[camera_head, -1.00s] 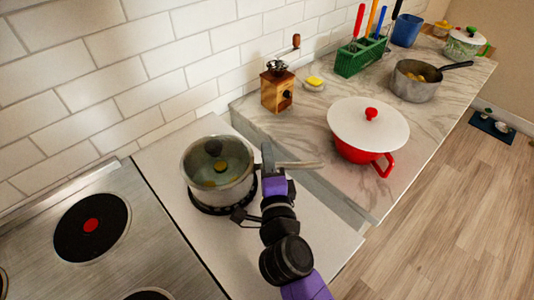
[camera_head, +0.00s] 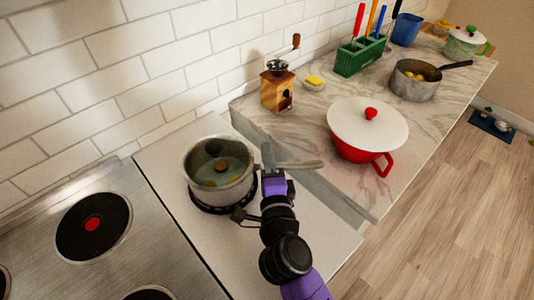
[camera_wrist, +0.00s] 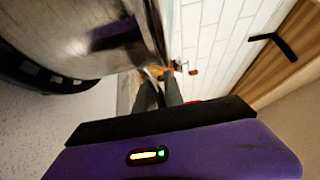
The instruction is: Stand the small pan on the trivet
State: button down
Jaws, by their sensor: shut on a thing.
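The small pan (camera_head: 232,187) is a grey metal pot with a straight grey handle pointing right, in the head view. Some yellowish food and a round brown piece show inside it. The black ring-shaped trivet (camera_head: 208,207) is directly under it, mostly hidden; I cannot tell if the pan's base fully touches it. My gripper (camera_head: 268,160) is at the right side of the pan, shut on its handle. In the wrist view the pan's wall (camera_wrist: 60,35) fills the upper left, with the slotted trivet (camera_wrist: 45,75) below it.
A steel hob (camera_head: 135,205) is on the left. On the marble counter are a wooden grinder (camera_head: 277,90), a red pot with a white lid (camera_head: 362,125), another grey pan (camera_head: 412,88) and a green utensil rack (camera_head: 360,58). The white surface in front of the trivet is clear.

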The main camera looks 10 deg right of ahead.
jog(key=shift+r, duration=0.15)
